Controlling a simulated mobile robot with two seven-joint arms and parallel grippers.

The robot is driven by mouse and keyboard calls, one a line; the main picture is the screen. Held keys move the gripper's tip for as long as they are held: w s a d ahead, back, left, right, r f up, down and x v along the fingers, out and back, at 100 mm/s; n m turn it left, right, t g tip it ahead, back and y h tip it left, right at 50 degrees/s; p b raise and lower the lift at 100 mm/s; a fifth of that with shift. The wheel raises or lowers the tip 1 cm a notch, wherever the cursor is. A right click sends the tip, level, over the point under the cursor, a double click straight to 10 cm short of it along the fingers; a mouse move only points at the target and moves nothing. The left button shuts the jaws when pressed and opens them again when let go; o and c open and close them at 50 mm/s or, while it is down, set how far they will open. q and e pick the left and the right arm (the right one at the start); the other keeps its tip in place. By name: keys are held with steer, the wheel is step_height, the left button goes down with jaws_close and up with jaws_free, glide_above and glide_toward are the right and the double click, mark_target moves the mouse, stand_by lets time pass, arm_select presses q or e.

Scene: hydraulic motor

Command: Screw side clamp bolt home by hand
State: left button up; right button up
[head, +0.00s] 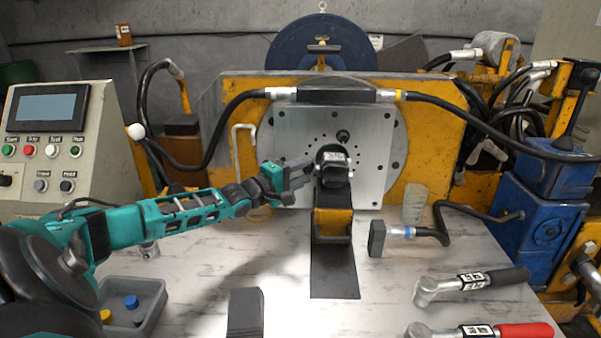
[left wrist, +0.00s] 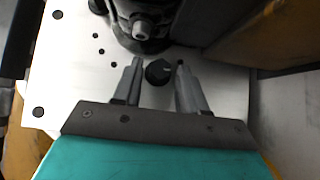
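The side clamp bolt shows in the left wrist view as a dark round knob (left wrist: 158,73) in front of the pale plate, just beside the motor. My left gripper (left wrist: 160,63) is open, with one finger on each side of the knob and a narrow gap visible on both sides. In the head view, my left gripper (head: 303,166) reaches in from the left to the motor's left side and hides this bolt. The dark motor (head: 334,168) sits against the grey mounting plate (head: 371,150), above a yellow support (head: 332,226). Another black knob (head: 343,136) stands on the plate above the motor. My right gripper is out of view.
A control panel (head: 52,150) stands at left and a blue pump unit (head: 548,215) at right. Two torque wrenches, one black-handled (head: 470,284) and one red-handled (head: 480,331), lie at front right. A grey tray (head: 148,297) with caps and a dark block (head: 245,313) are in front.

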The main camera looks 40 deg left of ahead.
arm_select(q)
steer(key=shift+o, duration=0.5)
steer(key=shift+s+a+p, duration=0.1)
steer(key=shift+s+p, duration=0.35)
steer(key=shift+s, duration=0.45)
steer(key=s+p, duration=0.5)
steer(key=s, duration=0.6)
steer(key=shift+a+r, duration=0.15)
steer(key=shift+a, duration=0.3)
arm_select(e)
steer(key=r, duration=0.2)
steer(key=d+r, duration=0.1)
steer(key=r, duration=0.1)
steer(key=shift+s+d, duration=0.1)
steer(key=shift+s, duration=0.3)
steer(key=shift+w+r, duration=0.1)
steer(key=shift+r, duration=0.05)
